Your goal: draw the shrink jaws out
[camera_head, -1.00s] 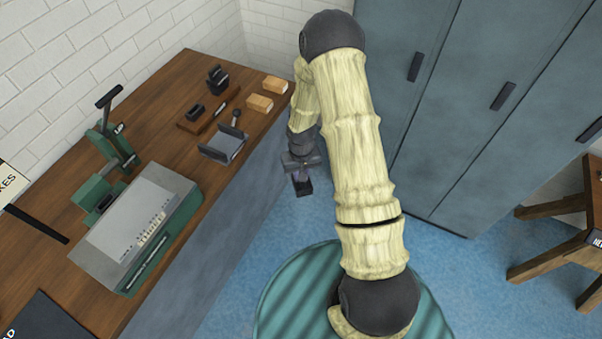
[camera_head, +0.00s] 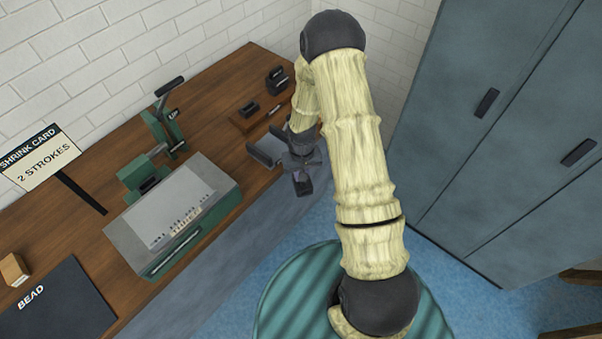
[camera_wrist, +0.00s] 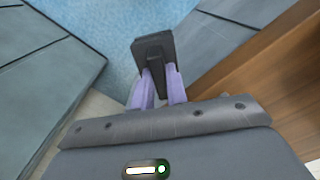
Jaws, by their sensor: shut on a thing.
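My gripper (camera_head: 301,171) hangs below my arm, off the bench's front edge, beside the grey bracket. In the wrist view its two lavender fingers (camera_wrist: 157,88) are shut on a small dark block (camera_wrist: 153,48). The dark block (camera_head: 303,186) also shows below the fingers in the head view. I cannot tell for certain whether it is the shrink jaws. A green lever machine (camera_head: 161,127) stands at the back of the bench, its black handle raised and a tag reading "UP". The machine's jaw opening is not clearly visible.
Two dark pieces sit by a wooden block, one (camera_head: 249,109) nearer and one (camera_head: 277,80) farther. A grey-topped green case (camera_head: 175,215) fills mid-bench. A card (camera_head: 40,160) reads "2 STROKES". Cabinets (camera_head: 500,130) stand right.

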